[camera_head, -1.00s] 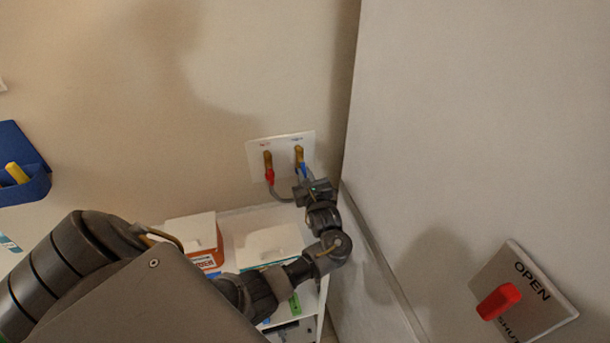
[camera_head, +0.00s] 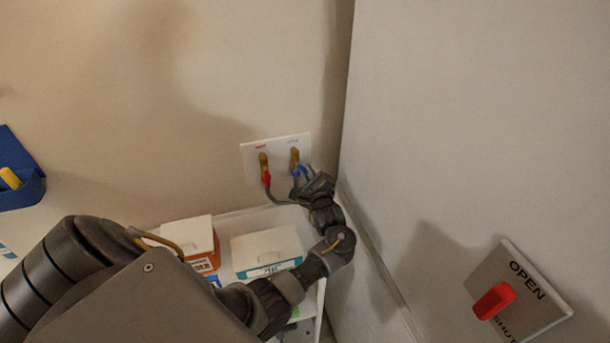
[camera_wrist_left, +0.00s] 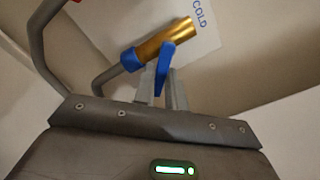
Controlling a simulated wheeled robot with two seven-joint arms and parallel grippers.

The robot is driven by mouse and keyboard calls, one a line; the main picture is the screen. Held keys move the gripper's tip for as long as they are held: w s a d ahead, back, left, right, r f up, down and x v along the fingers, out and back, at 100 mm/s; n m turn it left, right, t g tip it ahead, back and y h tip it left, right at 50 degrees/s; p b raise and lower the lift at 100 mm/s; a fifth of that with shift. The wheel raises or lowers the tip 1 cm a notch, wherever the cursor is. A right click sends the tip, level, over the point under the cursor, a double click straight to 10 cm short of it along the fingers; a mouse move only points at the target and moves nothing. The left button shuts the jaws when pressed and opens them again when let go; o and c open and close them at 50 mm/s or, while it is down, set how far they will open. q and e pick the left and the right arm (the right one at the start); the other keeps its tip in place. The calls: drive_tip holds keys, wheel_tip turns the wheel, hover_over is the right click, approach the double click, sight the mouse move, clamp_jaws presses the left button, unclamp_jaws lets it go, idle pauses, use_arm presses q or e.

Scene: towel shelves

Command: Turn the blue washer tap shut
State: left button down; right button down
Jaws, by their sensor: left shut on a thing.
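The blue washer tap (camera_head: 300,169) sits on the right brass outlet (camera_head: 294,156) of a white wall plate (camera_head: 277,142). In the left wrist view, its blue lever (camera_wrist_left: 164,66) stands across the brass pipe (camera_wrist_left: 170,42), beside a "COLD" label (camera_wrist_left: 199,14). My left gripper (camera_head: 309,172) is at the tap, tilted. The left wrist view shows its two fingers (camera_wrist_left: 161,92) shut on the blue lever, one on each side. The fingers hide the lever's lower end. My right gripper is not in view.
A red tap (camera_head: 266,179) with a grey hose (camera_head: 281,200) is close on the left. Boxes stand on a white shelf unit (camera_head: 232,221) below. A large pale panel rises close on the right, bearing an OPEN/SHUT plate with a red lever (camera_head: 494,300). A blue wall bin (camera_head: 22,190) hangs far left.

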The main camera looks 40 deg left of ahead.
use_arm(q)
drive_tip(key=n, duration=0.2)
drive_tip(key=r+n, duration=0.1)
drive_tip(key=n, duration=0.5)
drive_tip(key=shift+w+d+r, duration=0.25)
drive_tip(key=shift+r, duration=0.15)
drive_tip(key=shift+n, duration=0.4)
drive_tip(key=c, duration=1.7)
unclamp_jaws()
drive_tip(key=shift+c, duration=0.2)
drive_tip(key=shift+o, duration=1.2)
drive_tip(key=shift+s+r, duration=0.1)
drive_tip(key=shift+o, duration=0.3)
drive_tip(key=shift+r, duration=0.15)
